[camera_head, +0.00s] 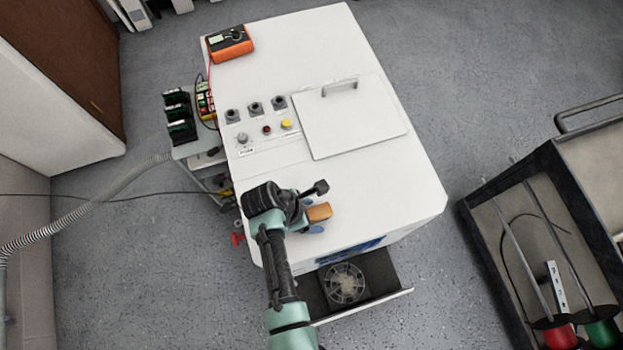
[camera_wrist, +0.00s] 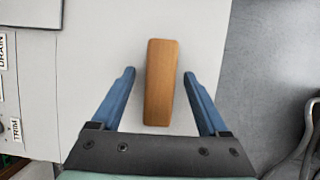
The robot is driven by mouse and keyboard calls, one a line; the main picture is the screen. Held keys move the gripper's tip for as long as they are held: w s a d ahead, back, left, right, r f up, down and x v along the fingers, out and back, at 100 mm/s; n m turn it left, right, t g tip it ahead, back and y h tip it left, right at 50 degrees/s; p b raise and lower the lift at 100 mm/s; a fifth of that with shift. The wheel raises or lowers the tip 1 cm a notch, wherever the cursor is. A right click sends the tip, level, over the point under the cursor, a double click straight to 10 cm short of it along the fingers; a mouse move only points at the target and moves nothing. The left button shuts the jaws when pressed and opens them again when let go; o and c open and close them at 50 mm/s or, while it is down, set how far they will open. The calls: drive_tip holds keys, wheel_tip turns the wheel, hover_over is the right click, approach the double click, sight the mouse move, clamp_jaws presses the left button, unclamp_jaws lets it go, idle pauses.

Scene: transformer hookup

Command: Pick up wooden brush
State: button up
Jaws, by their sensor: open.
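The wooden brush (camera_wrist: 161,82) is a plain tan-brown block lying on the white cabinet top. In the wrist view it lies lengthwise between the two blue fingers of my gripper (camera_wrist: 159,88), with a gap on each side. My gripper is open and holds nothing. In the head view the brush (camera_head: 319,212) shows near the front edge of the white cabinet (camera_head: 400,170), next to my gripper (camera_head: 312,216). Part of it is hidden there by my wrist and fingers. I cannot tell the fingers' height over the surface.
The cabinet top carries an orange multimeter (camera_head: 230,43), several knobs and buttons (camera_head: 256,108), and a hatch with a handle (camera_head: 350,118). An open drawer with a fan (camera_head: 344,283) juts from the front. A dark cart (camera_head: 580,190) stands right. Top right of the brush is clear.

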drive_tip(key=shift+f, duration=0.15)
clamp_jaws()
idle(0.5)
